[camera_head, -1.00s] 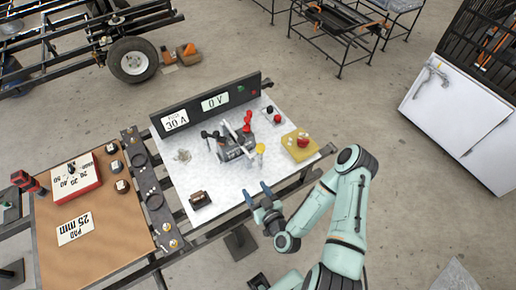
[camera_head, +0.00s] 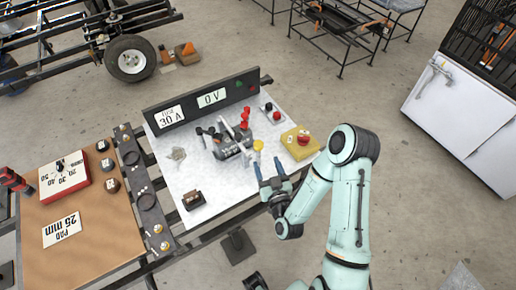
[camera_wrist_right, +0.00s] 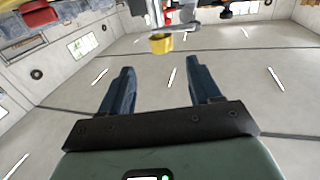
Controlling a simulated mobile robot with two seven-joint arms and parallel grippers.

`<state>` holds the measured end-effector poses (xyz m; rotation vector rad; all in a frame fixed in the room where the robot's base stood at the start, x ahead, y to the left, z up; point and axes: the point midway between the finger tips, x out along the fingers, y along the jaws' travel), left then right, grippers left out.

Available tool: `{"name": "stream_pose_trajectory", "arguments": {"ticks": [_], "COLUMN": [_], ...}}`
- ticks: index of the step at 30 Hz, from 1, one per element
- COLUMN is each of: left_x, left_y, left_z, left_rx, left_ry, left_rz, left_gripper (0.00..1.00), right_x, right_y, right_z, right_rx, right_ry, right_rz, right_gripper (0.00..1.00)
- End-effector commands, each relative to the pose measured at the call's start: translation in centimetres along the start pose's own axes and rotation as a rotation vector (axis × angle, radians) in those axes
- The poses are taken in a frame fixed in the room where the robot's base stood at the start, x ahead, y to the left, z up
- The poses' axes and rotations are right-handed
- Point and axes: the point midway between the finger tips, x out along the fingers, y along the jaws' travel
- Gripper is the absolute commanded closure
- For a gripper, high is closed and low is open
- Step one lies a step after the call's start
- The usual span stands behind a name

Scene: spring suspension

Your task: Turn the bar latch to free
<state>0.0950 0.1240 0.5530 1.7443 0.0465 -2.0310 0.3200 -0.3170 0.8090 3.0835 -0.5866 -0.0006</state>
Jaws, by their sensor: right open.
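A dark grey device with levers (camera_head: 230,148) stands in the middle of a white bench top (camera_head: 180,185). A yellow knob (camera_head: 258,145) sits at its right front side, and red knobs (camera_head: 245,117) rise at its back. I cannot tell for sure which part is the bar latch. My right gripper (camera_head: 268,165) is open and empty, in front of the yellow knob and apart from it. In the right wrist view the yellow knob (camera_wrist_right: 160,43) shows beyond the gap between the open fingers (camera_wrist_right: 160,85). My left gripper is not in view.
A yellow box with a red button (camera_head: 302,140) stands right of the device. A small dark brown block (camera_head: 192,200) lies at the front left. A brown bench (camera_head: 95,250) adjoins at left.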

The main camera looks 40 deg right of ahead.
Motion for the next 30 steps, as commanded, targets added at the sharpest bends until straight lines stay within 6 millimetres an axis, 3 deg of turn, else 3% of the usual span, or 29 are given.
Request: {"name": "stream_pose_trajectory", "arguments": {"ticks": [1, 12, 21, 30], "left_x": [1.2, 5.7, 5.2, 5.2], "left_y": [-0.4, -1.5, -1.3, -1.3], "left_z": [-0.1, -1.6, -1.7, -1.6], "left_rx": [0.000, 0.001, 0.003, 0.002], "left_ry": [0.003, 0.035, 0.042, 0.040], "left_rz": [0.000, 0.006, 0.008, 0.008], "left_gripper": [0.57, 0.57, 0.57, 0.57], "right_x": [0.2, 1.8, 7.7, 9.7], "right_y": [0.1, -0.3, -0.3, -0.4], "right_z": [0.4, 0.3, -0.2, -0.2], "right_rx": [-0.003, 0.000, 0.004, 0.004], "right_ry": [0.005, 0.003, 0.001, -0.001], "right_rz": [0.000, -0.003, -0.002, -0.003], "right_gripper": [0.37, 0.37, 0.37, 0.37]}}
